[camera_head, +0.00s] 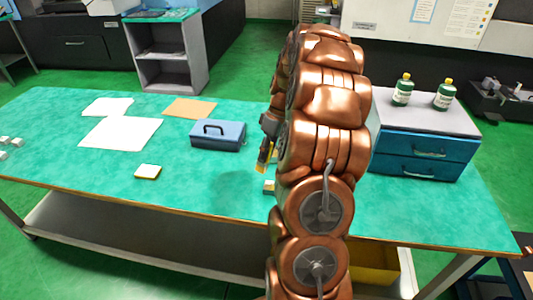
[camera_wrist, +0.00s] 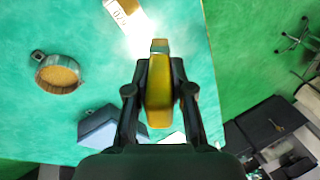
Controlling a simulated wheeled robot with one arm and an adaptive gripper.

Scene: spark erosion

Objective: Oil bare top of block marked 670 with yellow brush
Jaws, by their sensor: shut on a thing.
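My gripper (camera_wrist: 160,95) is shut on the yellow brush (camera_wrist: 159,105). The brush points away from the wrist, with its far end clear of the fingers. In the head view the brush (camera_head: 264,155) hangs beside my arm, above the table. The block marked 670 (camera_wrist: 123,14) lies beyond the brush tip at the top of the wrist view, cut by the frame edge; its marking appears turned. A small block (camera_head: 269,187) shows below the brush in the head view, partly hidden by my arm. The brush appears apart from it.
A round tin with amber contents (camera_wrist: 58,74) stands on the green table. A blue box with a handle (camera_head: 218,134) and a yellow-edged pad (camera_head: 148,171) lie left. A blue drawer unit (camera_head: 420,150) with two bottles stands right.

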